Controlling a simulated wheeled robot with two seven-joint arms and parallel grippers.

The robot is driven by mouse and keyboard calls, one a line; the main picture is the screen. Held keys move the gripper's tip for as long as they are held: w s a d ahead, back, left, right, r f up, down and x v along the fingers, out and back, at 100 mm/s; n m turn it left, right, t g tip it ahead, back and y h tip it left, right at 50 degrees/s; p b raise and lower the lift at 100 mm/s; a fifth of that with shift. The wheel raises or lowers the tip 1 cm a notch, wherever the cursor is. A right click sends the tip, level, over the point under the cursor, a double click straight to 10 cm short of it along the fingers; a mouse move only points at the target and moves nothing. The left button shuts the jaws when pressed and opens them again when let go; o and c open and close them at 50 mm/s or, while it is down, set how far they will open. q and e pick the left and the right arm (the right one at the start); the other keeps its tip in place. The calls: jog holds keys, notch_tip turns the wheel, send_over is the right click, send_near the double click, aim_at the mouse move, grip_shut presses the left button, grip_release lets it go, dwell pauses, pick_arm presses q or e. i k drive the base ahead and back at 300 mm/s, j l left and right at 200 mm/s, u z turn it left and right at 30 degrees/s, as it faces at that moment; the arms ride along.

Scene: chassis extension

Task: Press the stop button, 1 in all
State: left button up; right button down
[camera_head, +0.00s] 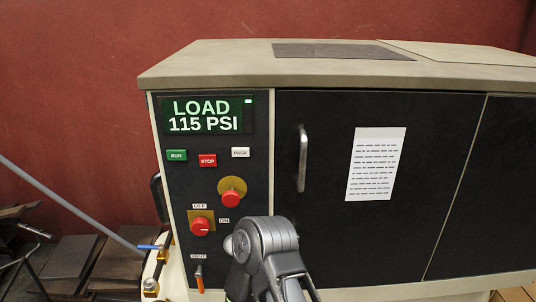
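No fingertips of either gripper can be made out.
Below the buttons are a red mushroom knob (231,198) on a yellow disc, a red OFF/ON knob (200,227) and an orange VENT lever (199,279). A door handle (302,158) sticks out to the right. Space before the upper panel looks clear.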

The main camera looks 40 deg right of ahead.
aim_at(210, 160)
jog(key=i+j+z, duration=0.15)
jog(key=j+z, duration=0.3)
jog(key=i+j+z, duration=0.15)
jog(key=j+z, duration=0.8)
jog(key=l, duration=0.1)
